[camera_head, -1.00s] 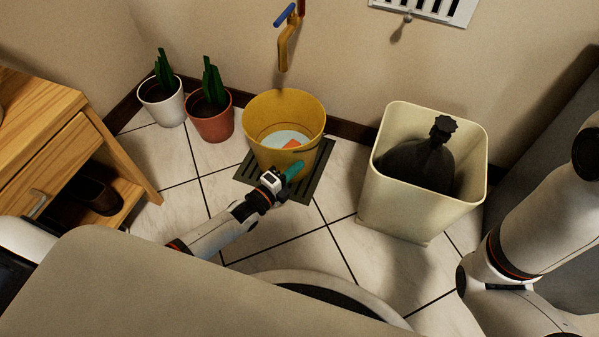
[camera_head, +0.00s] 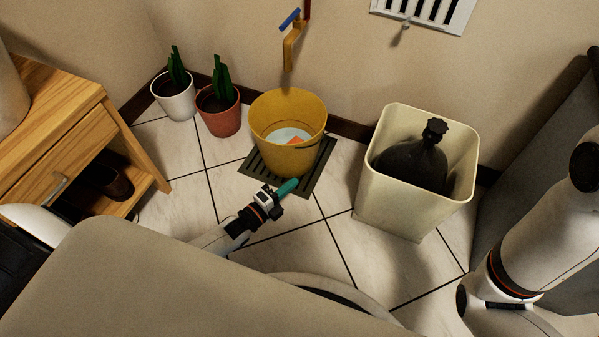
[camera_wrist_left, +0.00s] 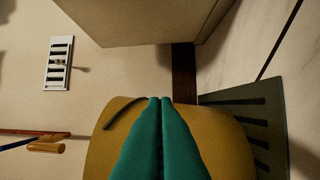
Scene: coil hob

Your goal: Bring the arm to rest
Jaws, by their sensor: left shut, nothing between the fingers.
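My left gripper (camera_head: 286,188) has teal fingers that are shut with nothing between them. In the head view it is just in front of the yellow bucket (camera_head: 288,106), low over the near edge of the dark drain grate (camera_head: 312,180). The bucket stands on the grate and holds something pale blue and orange. In the left wrist view the closed fingers (camera_wrist_left: 161,104) point toward the bucket (camera_wrist_left: 105,140), which fills the lower middle. Of my right arm only links show at the right of the head view; its gripper is out of view.
A cream bin (camera_head: 400,205) with a dark bag stands to the right. Two potted plants, one white pot (camera_head: 175,101) and one terracotta pot (camera_head: 221,120), stand left of the bucket. A wooden cabinet (camera_head: 50,120) is at the left. A tap (camera_head: 291,45) hangs above the bucket. Tiles between are clear.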

